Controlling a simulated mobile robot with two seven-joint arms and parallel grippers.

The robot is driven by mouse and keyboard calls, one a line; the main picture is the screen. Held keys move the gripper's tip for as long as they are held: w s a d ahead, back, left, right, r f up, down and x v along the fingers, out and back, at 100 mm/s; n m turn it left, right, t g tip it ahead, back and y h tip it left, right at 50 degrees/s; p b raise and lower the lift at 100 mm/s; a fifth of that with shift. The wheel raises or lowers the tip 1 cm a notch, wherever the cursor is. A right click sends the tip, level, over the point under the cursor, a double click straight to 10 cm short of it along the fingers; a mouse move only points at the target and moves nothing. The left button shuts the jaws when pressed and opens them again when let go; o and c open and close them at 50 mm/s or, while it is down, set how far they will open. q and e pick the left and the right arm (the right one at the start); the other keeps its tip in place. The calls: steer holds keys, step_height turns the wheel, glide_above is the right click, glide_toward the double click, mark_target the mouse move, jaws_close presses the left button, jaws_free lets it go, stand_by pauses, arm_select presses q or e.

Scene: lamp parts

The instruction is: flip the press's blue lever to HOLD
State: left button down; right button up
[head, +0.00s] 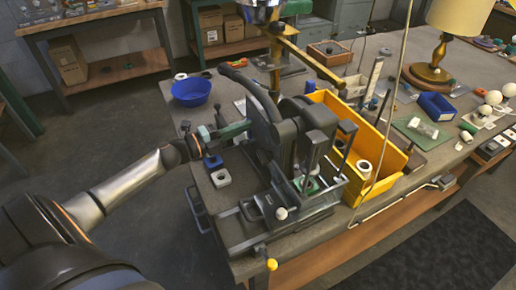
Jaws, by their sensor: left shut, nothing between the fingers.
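The black press (266,118) stands at the near-left corner of the workbench, with a curved frame, upright posts and a flat base with rails. I cannot make out a blue lever on it for certain. A small blue piece (310,87) shows behind its top, and I cannot tell whether it belongs to the press. My left arm reaches in from the left. My left gripper (242,127) is shut and empty at the press's left side, partly lost against the dark frame. I cannot tell whether it touches. My right gripper is out of view.
A yellow bin (392,158) stands close at the press's right. A blue bowl (191,92) is at the back left. A brass lamp (432,72) stands at the back right.

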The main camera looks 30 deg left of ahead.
arm_select(q)
steer(key=shift+w+a, duration=0.35)
steer(key=shift+a, duration=0.4)
steer(key=shift+a, duration=0.1)
steer(key=shift+a, duration=0.1)
stand_by(0.3)
